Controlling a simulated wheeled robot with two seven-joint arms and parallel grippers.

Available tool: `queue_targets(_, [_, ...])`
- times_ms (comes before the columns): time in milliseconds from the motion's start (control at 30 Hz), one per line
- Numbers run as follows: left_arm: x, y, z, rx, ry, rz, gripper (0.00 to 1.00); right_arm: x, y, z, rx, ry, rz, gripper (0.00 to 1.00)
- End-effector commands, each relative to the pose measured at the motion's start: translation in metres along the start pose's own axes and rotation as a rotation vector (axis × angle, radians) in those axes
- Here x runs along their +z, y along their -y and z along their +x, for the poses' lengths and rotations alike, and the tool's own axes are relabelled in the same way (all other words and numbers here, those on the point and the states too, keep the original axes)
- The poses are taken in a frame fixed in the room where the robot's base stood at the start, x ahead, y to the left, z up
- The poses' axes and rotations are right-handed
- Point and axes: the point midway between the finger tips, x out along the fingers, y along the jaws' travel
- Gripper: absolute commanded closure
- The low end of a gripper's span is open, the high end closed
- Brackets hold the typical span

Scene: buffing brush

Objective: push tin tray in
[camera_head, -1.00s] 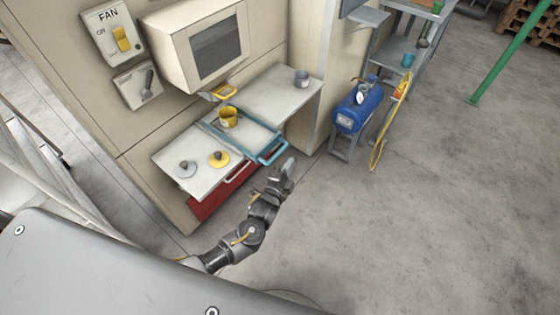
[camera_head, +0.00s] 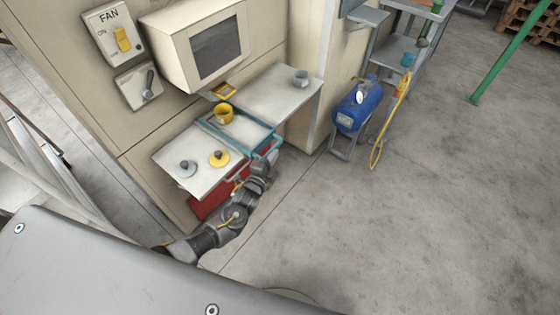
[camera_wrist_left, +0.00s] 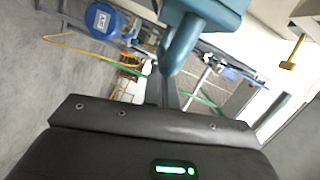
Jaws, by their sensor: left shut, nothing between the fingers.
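The tin tray (camera_head: 252,134), with a teal rim and a pale bare floor, sits in the white counter between two flat tops. Its teal front handle (camera_head: 274,145) faces the open floor. A yellow mug (camera_head: 224,112) stands in the tray's back part. My left gripper (camera_head: 270,157) is at the front of the tray by the handle, shut and empty. In the left wrist view the teal handle (camera_wrist_left: 185,42) looms large just beyond my fingers (camera_wrist_left: 165,92); exact contact is hard to tell. My right gripper is not in view.
Two knobbed pieces, grey (camera_head: 187,168) and yellow (camera_head: 219,158), sit on the near white top. A grey cup (camera_head: 301,77) stands on the far top. A red drawer front (camera_head: 208,203) lies below. A blue compressor (camera_head: 356,105) stands right; the floor in front is clear.

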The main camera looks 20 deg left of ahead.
Motion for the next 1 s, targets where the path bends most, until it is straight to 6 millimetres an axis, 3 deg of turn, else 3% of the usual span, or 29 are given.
queue_targets(100, [0.017, 0.004, 0.004, -0.001, 0.001, 0.002, 1.0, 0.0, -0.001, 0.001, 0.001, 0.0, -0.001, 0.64])
queue_targets(467, [0.02, 0.006, 0.004, -0.003, 0.007, 0.001, 1.0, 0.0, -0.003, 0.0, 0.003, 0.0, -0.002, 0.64])
queue_targets(567, [0.013, 0.007, 0.003, -0.002, 0.007, 0.001, 1.0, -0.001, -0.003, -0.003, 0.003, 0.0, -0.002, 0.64])
queue_targets(767, [-0.022, 0.009, -0.003, 0.0, 0.003, -0.003, 1.0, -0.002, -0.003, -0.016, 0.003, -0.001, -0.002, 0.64])
queue_targets(1000, [-0.022, 0.003, -0.059, 0.003, -0.001, 0.001, 1.0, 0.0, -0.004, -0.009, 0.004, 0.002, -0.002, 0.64])
